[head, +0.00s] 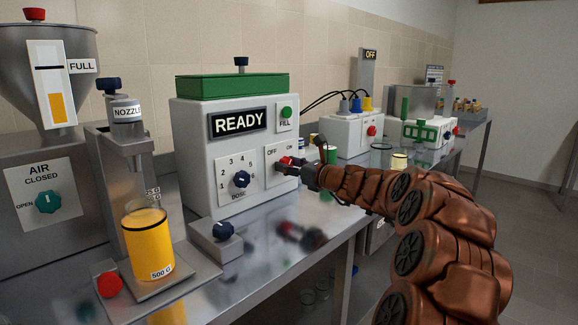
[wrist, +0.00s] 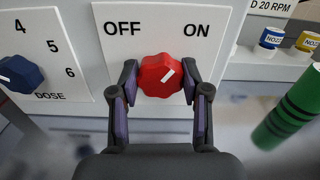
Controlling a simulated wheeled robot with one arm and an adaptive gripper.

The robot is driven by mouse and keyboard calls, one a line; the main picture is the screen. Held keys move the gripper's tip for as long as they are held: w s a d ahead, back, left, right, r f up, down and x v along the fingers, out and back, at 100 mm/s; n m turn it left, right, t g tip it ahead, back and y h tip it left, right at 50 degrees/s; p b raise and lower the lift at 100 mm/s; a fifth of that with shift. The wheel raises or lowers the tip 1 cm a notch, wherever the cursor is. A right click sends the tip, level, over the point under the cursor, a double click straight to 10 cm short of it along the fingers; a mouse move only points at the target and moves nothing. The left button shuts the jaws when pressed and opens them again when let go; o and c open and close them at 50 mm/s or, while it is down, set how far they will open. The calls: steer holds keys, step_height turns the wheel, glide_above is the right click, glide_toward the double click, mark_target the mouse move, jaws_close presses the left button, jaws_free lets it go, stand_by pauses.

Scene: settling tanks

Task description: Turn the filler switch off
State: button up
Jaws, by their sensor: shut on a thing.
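The filler switch is a red knob (wrist: 158,76) on a white plate marked OFF at upper left and ON at upper right. In the head view the filler (head: 222,165) is a white box with a green lid and a READY display. There my gripper (head: 298,168) reaches the switch plate from the right and hides most of the knob.
The blue DOSE knob (head: 241,179) is just left of the switch, and the green FILL button (head: 286,112) is above it. A beaker (head: 147,244) of yellow liquid stands under the nozzle (head: 127,112). A green striped cylinder (wrist: 287,118) stands right of my gripper.

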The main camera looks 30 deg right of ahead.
steer(key=shift+a+r+n+p, duration=0.1)
steer(key=shift+n+p, duration=0.2)
steer(key=shift+n, duration=0.8)
steer(key=shift+a+f+n+b, duration=0.15)
steer(key=shift+n+b, duration=1.55)
steer(key=shift+n, duration=1.25)
steer(key=shift+d+f+n+b, duration=0.15)
steer(key=shift+n+b, duration=1.55)
steer(key=shift+n, duration=1.25)
steer(key=shift+a, duration=0.1)
steer(key=o, duration=1.1)
steer(key=shift+r, duration=0.1)
steer(key=shift+o, duration=0.2)
steer(key=shift+s, duration=0.1)
